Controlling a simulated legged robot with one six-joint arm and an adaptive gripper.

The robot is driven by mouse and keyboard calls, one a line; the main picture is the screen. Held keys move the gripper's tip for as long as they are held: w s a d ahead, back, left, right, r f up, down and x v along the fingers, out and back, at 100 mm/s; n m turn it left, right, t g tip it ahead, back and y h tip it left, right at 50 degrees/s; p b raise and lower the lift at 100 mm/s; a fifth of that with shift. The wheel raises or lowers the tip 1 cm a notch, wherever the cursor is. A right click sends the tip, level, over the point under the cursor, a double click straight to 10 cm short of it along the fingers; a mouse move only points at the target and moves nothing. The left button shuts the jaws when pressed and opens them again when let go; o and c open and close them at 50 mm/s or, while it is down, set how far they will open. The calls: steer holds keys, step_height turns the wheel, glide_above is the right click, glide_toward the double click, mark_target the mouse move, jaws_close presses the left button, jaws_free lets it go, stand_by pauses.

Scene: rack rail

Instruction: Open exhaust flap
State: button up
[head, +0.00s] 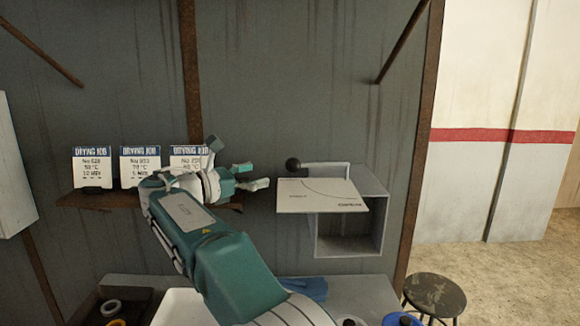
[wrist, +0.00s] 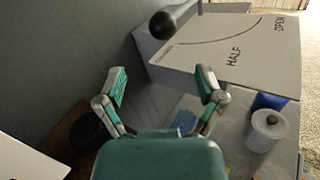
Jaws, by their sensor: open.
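A white plate (head: 322,197) with a curved line and printed marks sits on top of an open grey box (head: 377,225) on the wall. In the wrist view the plate (wrist: 225,55) reads HALF and OPEN; a third mark near the knob is too small to read.
Several DRYING JOB cards (head: 140,166) stand on a rusty shelf (head: 85,201) at left. Below is a bench (head: 365,295) with a blue cloth (head: 312,288). A lidded canister (wrist: 267,130) shows in the wrist view. A round stool (head: 434,293) is at right.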

mark_target(292, 167)
steer(key=x, duration=0.9)
steer(key=shift+s+d, duration=0.1)
steer(key=shift+d, duration=0.2)
jaws_close()
